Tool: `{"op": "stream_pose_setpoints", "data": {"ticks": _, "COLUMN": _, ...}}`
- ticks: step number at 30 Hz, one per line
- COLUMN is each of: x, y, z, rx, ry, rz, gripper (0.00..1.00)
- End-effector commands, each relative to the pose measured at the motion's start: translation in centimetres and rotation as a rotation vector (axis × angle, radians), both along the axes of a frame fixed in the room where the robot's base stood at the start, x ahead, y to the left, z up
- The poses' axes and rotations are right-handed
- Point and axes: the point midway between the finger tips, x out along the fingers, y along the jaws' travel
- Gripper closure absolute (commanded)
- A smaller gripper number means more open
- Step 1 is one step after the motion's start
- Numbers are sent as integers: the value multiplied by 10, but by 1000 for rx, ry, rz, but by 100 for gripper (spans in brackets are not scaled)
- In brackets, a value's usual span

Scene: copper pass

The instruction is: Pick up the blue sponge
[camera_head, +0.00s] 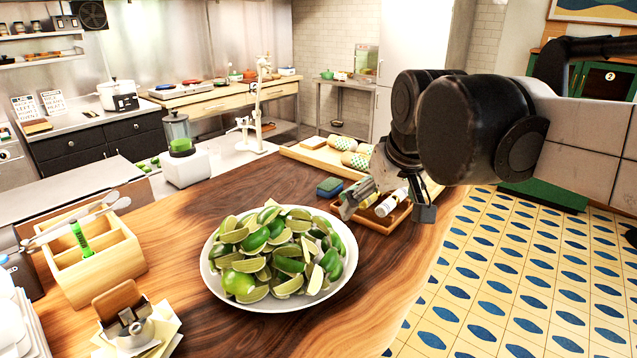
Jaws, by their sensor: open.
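The blue sponge (329,188) lies on the wooden counter, behind the lime plate. The sponge is not between the fingers. My arm comes in from the right.
A white plate (226,293) heaped with lime wedges stands in front of the sponge. A long tray (308,155) with wrapped rolls lies behind it. The counter left of the sponge is clear.

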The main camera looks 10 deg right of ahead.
Motion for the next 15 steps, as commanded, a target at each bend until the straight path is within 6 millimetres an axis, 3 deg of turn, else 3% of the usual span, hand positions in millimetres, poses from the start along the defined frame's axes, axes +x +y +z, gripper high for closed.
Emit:
{"op": "stream_pose_setpoints", "data": {"ticks": 6, "x": 66, "y": 0, "z": 39, "rx": -30, "ry": 53, "rz": 59, "gripper": 6}}
{"op": "stream_pose_setpoints", "data": {"ticks": 15, "x": 155, "y": -1, "z": 70, "rx": -68, "ry": 127, "rz": 144, "gripper": 6}}
